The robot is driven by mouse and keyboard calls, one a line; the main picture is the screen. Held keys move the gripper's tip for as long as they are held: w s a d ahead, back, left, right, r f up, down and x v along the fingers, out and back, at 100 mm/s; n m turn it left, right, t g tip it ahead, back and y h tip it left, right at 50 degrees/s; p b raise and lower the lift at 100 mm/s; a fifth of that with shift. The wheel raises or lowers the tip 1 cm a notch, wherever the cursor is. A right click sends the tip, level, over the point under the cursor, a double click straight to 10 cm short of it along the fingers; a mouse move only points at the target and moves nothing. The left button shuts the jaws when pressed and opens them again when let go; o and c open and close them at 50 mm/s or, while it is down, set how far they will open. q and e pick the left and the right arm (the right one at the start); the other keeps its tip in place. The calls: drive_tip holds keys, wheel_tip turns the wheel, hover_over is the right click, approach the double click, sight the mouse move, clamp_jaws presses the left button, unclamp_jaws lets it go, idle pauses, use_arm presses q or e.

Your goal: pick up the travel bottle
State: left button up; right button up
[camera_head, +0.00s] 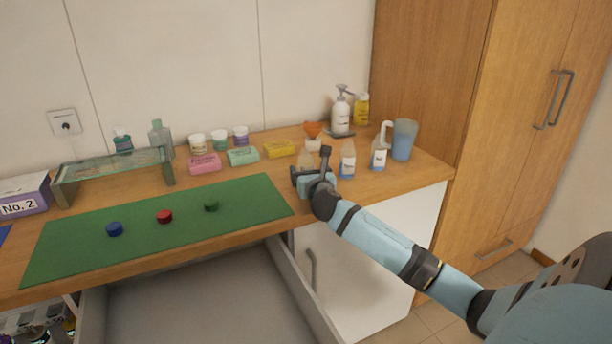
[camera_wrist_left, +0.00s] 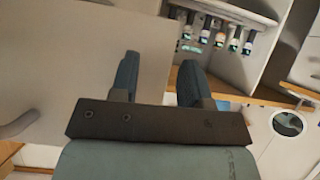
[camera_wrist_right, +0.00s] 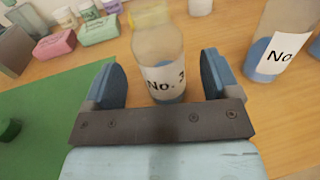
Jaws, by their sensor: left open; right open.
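A small clear bottle with a "No. 3" label (camera_wrist_right: 163,78) stands upright between the spread fingers of my right gripper (camera_wrist_right: 158,72) in the right wrist view. The fingers do not appear to touch it. In the head view my right gripper (camera_head: 311,174) partly hides this bottle (camera_head: 306,159). Two similar bottles with blue liquid stand to its right, the nearer one (camera_head: 348,160) and a farther one (camera_head: 379,155); the frames do not show which is called the travel bottle. My left gripper (camera_wrist_left: 158,72) is open and empty in the left wrist view, near a white panel.
A green mat (camera_head: 150,228) with blue, red and green caps lies left of my right gripper. Coloured boxes and jars stand behind it. An open drawer (camera_head: 200,300) is below.

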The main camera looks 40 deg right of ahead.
drive_tip(key=shift+x, duration=1.5)
drive_tip(key=c, duration=1.1)
drive_tip(key=shift+o, duration=0.2)
